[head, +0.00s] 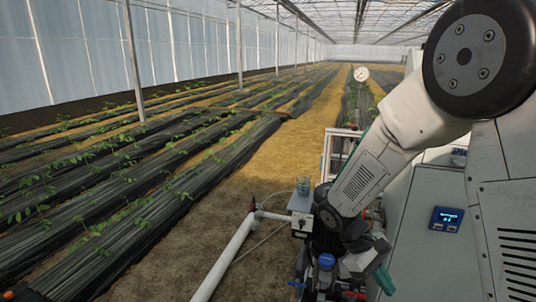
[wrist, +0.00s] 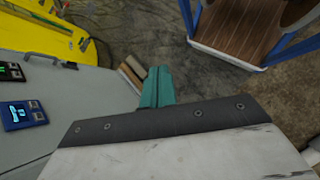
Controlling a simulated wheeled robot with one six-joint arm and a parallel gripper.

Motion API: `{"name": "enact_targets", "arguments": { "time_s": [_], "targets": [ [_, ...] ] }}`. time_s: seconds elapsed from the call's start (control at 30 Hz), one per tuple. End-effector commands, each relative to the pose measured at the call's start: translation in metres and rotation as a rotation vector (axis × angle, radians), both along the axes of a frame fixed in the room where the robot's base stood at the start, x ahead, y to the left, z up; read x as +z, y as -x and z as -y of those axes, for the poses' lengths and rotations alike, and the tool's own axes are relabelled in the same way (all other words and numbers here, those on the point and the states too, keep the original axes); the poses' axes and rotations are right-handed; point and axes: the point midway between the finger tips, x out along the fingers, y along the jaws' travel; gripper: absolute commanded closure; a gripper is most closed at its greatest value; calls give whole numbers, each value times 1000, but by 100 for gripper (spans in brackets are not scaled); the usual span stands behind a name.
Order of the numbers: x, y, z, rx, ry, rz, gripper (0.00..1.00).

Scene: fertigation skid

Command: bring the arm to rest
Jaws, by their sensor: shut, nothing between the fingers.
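My arm comes down from the upper right of the head view, bends low in the middle, and ends close to the pipework and the grey cabinet. My gripper (head: 385,282) shows as a teal tip at the bottom, in front of the cabinet's lower left. In the wrist view its two teal fingers (wrist: 157,76) lie side by side, shut, with nothing between them. They are over the floor, just right of the cabinet edge in that picture. Whether the arm touches the pipework cannot be told.
The grey cabinet (head: 425,262) carries a blue meter (head: 446,219). A white pipe (head: 228,256) and a blue-capped fitting (head: 326,262) stand low. Crop rows (head: 110,190) fill the left. The wrist view shows a yellow object (wrist: 45,33) and a blue frame (wrist: 187,18).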

Motion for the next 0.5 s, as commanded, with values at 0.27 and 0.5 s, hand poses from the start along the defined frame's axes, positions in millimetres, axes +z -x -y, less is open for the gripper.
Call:
{"name": "enact_targets", "arguments": {
  "time_s": [0.27,0.5],
  "targets": [
    [82,69,-7,-258,-143,179,100],
    [128,127,-16,-427,-275,331,100]
  ]
}}
